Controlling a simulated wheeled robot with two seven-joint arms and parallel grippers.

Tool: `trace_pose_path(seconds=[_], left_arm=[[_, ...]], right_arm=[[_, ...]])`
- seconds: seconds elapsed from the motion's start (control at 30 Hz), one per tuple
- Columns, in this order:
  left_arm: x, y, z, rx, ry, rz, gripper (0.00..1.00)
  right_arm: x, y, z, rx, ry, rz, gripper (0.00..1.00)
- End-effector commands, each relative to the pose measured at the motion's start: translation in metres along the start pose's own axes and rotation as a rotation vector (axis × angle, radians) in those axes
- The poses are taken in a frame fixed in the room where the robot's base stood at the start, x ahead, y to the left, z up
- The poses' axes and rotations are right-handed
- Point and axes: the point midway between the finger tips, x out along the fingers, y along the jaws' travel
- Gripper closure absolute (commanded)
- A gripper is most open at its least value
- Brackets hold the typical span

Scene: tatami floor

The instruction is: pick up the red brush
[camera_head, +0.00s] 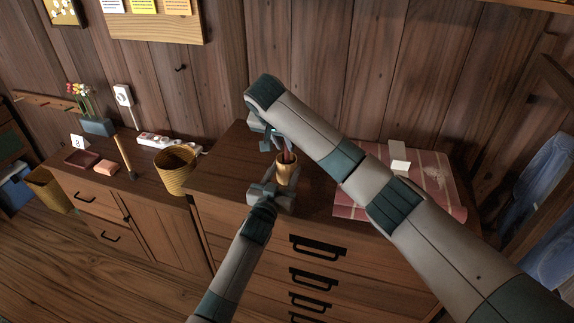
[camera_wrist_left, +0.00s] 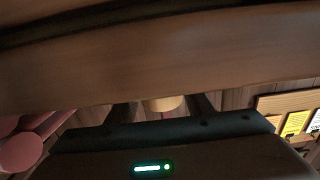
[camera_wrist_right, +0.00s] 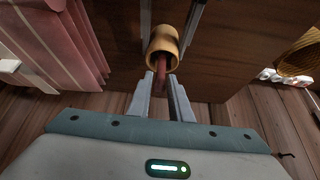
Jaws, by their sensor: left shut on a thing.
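A tan cup (camera_head: 287,172) stands near the dresser's front edge, with the red brush (camera_head: 288,155) sticking out of its mouth. My left gripper (camera_head: 280,185) is shut on the cup from the front; the cup also shows between its fingers in the left wrist view (camera_wrist_left: 163,103). My right gripper (camera_head: 279,141) reaches over from behind the cup. In the right wrist view, its two fingers (camera_wrist_right: 161,80) stand apart on either side of the red brush (camera_wrist_right: 160,72), and the cup's mouth (camera_wrist_right: 163,42) faces them. The brush's lower end is hidden inside the cup.
The dresser top (camera_head: 228,163) is bare left of the cup. A red checked cloth (camera_head: 430,180) with small pale blocks lies at right. On the lower cabinet at left are a woven basket (camera_head: 175,170), a hammer-like tool (camera_head: 124,157), and a power strip (camera_head: 160,141).

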Motion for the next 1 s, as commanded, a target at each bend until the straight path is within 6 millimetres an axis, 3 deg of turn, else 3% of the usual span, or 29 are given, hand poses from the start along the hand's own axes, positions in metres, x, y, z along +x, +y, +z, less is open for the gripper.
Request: trace_pose_path(seconds=[0.17, 0.53, 1.0], left_arm=[[0.0, 0.0, 0.001, 0.0, -0.001, 0.0, 0.75], [0.0, 0.0, 0.001, 0.0, -0.001, 0.0, 0.75], [0.0, 0.0, 0.001, 0.0, -0.001, 0.0, 0.75]], right_arm=[[0.008, 0.0, -0.001, 0.0, -0.001, 0.003, 0.82], [0.049, -0.001, -0.003, 0.0, -0.001, 0.002, 0.82], [0.052, -0.002, -0.003, 0.0, 0.0, 0.0, 0.82]])
